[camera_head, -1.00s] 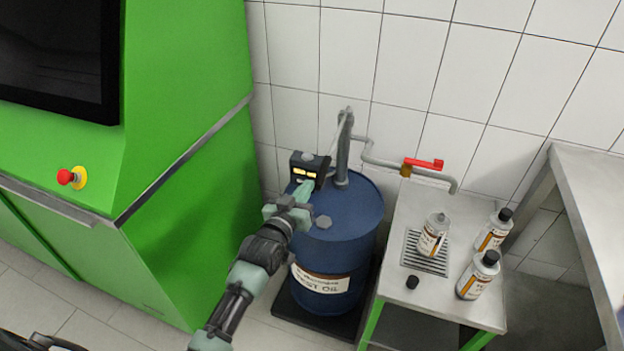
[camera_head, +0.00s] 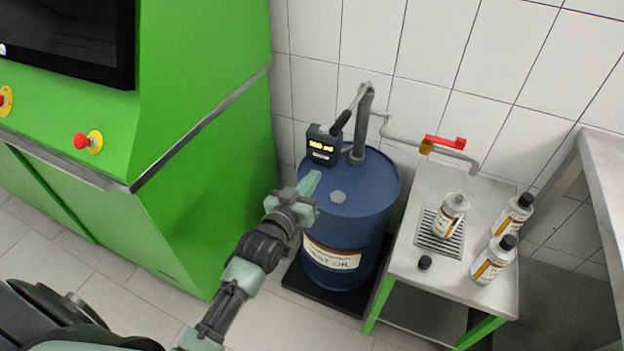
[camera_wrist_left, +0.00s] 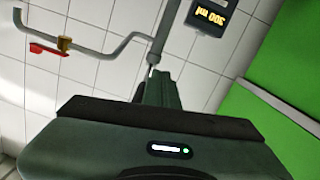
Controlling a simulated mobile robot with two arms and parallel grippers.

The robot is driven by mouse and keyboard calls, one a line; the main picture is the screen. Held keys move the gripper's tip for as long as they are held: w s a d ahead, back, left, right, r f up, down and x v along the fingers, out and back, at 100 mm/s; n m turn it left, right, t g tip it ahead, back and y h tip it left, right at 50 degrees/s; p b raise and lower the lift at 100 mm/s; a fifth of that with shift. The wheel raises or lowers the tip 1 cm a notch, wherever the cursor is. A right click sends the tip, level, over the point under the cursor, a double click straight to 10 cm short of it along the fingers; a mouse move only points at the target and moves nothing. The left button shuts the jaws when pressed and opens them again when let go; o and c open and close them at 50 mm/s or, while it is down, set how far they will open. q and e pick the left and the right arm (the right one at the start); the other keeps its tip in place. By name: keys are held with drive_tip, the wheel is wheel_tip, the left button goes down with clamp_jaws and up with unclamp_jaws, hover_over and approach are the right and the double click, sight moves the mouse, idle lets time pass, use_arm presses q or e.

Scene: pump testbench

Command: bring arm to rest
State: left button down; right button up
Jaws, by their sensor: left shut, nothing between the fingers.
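My left gripper (camera_head: 311,183) is shut and empty. In the head view it points up and right, in front of the upper left part of the blue test oil drum (camera_head: 352,225). In the left wrist view the shut fingers (camera_wrist_left: 160,88) show in the middle, below the grey pump pipe. A dark display unit (camera_head: 323,146) with lit yellow digits stands at the drum's back left; it also shows in the left wrist view (camera_wrist_left: 212,14). My right gripper is not in view.
A steel stand (camera_head: 405,262) at right holds three bottles, a drain grate and a black cap (camera_head: 425,262). A pipe with a red valve handle (camera_head: 445,142) reaches over it. A green cabinet (camera_head: 205,130) with red buttons stands left.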

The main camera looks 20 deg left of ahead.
use_arm(q)
drive_tip(key=s+f+m+g, duration=0.1)
drive_tip(key=s+f+g, duration=0.3)
drive_tip(key=f, duration=0.8)
drive_tip(key=s+f+g, duration=0.1)
drive_tip(key=s+f, duration=0.6)
drive_tip(key=f, duration=0.4)
drive_tip(key=s+f+m+g, duration=0.1)
drive_tip(key=s+f+g, duration=0.3)
drive_tip(key=f, duration=0.8)
drive_tip(key=s+f+g, duration=0.2)
drive_tip(key=s+f, duration=0.3)
drive_tip(key=s, duration=0.6)
drive_tip(key=s+a+f+m+g+y, duration=0.1)
drive_tip(key=s+f, duration=0.5)
drive_tip(key=s, duration=0.6)
drive_tip(key=s+a+f+g, duration=0.1)
drive_tip(key=s+f+g, duration=0.3)
drive_tip(key=s, duration=0.8)
drive_tip(key=shift+s+f+m, duration=0.15)
drive_tip(key=shift+f+m, duration=0.15)
drive_tip(key=shift+f, duration=0.5)
